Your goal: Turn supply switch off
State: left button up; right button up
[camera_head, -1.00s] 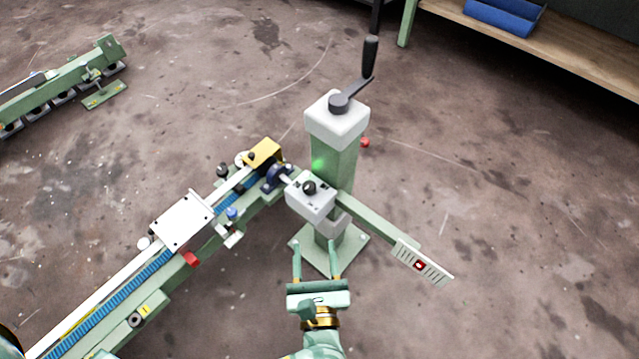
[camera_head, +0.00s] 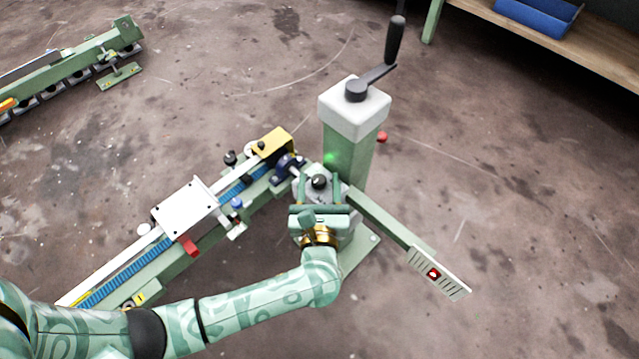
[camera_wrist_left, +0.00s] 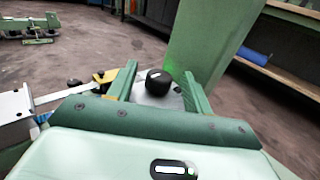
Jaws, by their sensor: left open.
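The supply switch looks to be the black round knob (camera_head: 319,181) on a light grey box at the front of the green column (camera_head: 347,150). In the wrist view the knob (camera_wrist_left: 158,81) stands between the tips of my two fingers, with a gap visible on each side. My left gripper (camera_head: 319,190) is open, with its fingers on either side of the knob. I cannot tell whether a finger touches it. The gripper hides most of the grey box. A green light (camera_head: 331,157) glows on the column. My right gripper is not in view.
A crank handle (camera_head: 375,75) tops the column. A green rail with a blue strip (camera_head: 115,287) runs to the lower left. An arm with a slotted plate (camera_head: 440,273) sticks out right. A bench (camera_head: 570,50) with a blue bin (camera_head: 540,14) stands at upper right.

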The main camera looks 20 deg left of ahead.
pick_arm(q)
jog(key=c, duration=1)
